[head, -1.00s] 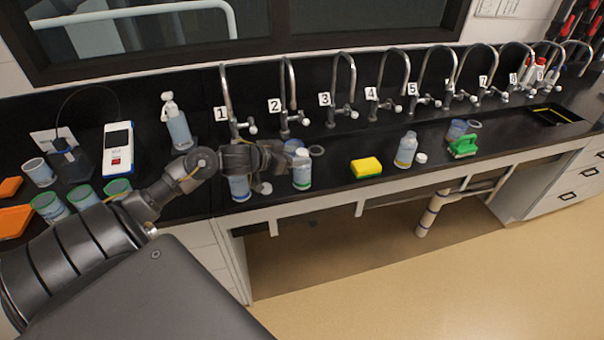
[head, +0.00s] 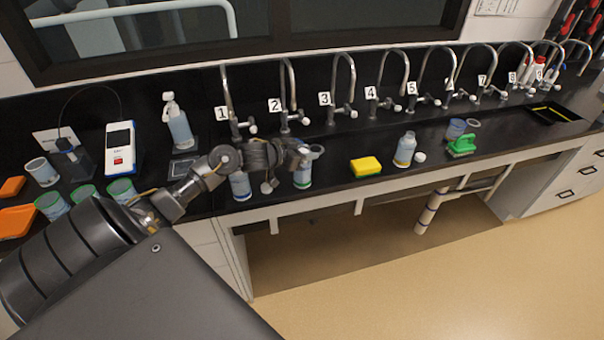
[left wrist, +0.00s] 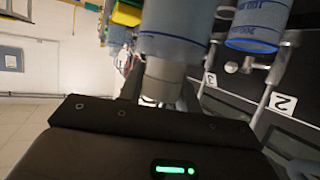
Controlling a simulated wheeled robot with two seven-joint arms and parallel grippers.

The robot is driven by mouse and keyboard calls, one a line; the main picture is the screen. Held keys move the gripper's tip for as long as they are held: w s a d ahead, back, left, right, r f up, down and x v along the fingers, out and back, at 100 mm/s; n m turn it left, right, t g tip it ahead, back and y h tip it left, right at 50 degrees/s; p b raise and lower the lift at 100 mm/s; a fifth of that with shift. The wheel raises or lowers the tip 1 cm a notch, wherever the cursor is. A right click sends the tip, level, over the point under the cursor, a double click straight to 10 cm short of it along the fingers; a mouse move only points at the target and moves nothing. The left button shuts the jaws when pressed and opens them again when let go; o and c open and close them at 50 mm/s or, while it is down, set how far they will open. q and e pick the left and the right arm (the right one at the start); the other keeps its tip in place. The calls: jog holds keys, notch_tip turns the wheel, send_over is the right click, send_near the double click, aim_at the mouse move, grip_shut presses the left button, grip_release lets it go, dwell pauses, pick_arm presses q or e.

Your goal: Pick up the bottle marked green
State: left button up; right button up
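A pale bottle (head: 303,178) with a greenish band near its base stands on the black counter below tap 2. My left gripper (head: 300,153) is at its top and hides its upper part. In the left wrist view a pale blue bottle (left wrist: 178,38) with a grey neck is close in front of the dark gripper body. The fingertips are hidden, so I cannot tell whether they are closed on it. A bottle (head: 240,186) with a blue band stands to its left, and one (head: 404,150) with a yellowish band to its right. My right gripper is out of view.
A yellow sponge (head: 366,166) and a green brush (head: 462,145) lie to the right. Numbered taps line the back. A spray bottle (head: 180,127), a white meter (head: 120,148) and green-rimmed cups (head: 83,194) stand at left. Clear counter lies around the sponge.

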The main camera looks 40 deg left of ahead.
pick_arm(q)
grip_shut()
jog(key=shift+r, duration=0.2)
